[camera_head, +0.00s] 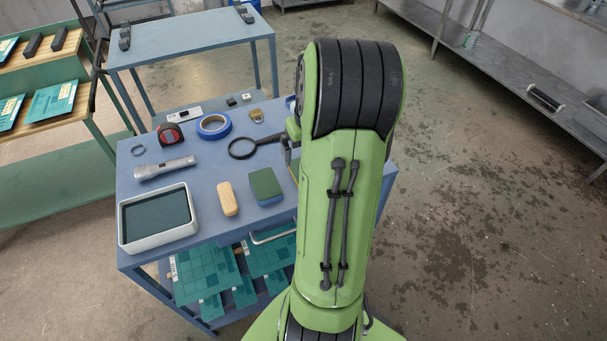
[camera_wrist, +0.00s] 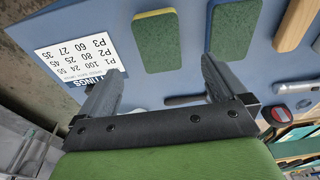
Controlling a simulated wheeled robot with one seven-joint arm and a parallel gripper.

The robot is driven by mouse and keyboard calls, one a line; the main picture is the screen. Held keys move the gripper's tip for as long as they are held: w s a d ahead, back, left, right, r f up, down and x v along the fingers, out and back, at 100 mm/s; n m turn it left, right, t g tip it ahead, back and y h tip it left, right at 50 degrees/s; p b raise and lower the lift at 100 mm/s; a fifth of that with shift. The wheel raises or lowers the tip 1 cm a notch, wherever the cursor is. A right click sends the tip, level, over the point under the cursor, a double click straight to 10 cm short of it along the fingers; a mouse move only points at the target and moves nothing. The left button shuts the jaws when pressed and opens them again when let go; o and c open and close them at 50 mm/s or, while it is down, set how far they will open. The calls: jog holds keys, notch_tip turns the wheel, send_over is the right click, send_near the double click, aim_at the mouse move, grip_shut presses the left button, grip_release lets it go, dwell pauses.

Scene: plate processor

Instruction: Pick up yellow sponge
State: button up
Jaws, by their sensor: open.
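The yellow sponge (camera_wrist: 158,40), with a dark green top face and a thin yellow edge, lies flat on the blue table in the wrist view. In the head view my arm hides most or all of it. My gripper (camera_wrist: 160,68) is open and empty, its two fingers apart. In the picture the sponge shows just beyond the fingertips, between them; I cannot tell the height gap. My gripper is hidden behind my arm in the head view. A second sponge, green with blue (camera_head: 266,185), lies to the left of my arm and also shows in the wrist view (camera_wrist: 235,28).
A tan block (camera_head: 228,198), a grey tray (camera_head: 125,238), a flashlight (camera_head: 165,168), a magnifier (camera_head: 242,149) and blue tape (camera_head: 214,126) share the blue table (camera_head: 215,165). A printed white sheet (camera_wrist: 85,50) lies left of the yellow sponge. Teal boards (camera_head: 205,275) fill the shelf below.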

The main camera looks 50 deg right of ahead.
jog(key=f, duration=0.2)
jog(key=f+b, duration=0.1)
jog(key=f, duration=0.2)
jog(key=w+f+b, duration=0.1)
jog(key=f, duration=0.2)
jog(key=shift+d+f, duration=0.1)
jog(key=shift+d, duration=0.3)
jog(key=shift+c, duration=0.5)
jog(key=c, duration=1)
notch_tip(320, 180, up, 10)
jog(key=p, duration=0.3)
jog(key=shift+r, duration=0.2)
jog(key=o, duration=0.4)
jog(key=c, duration=0.4)
jog(key=shift+o, duration=0.2)
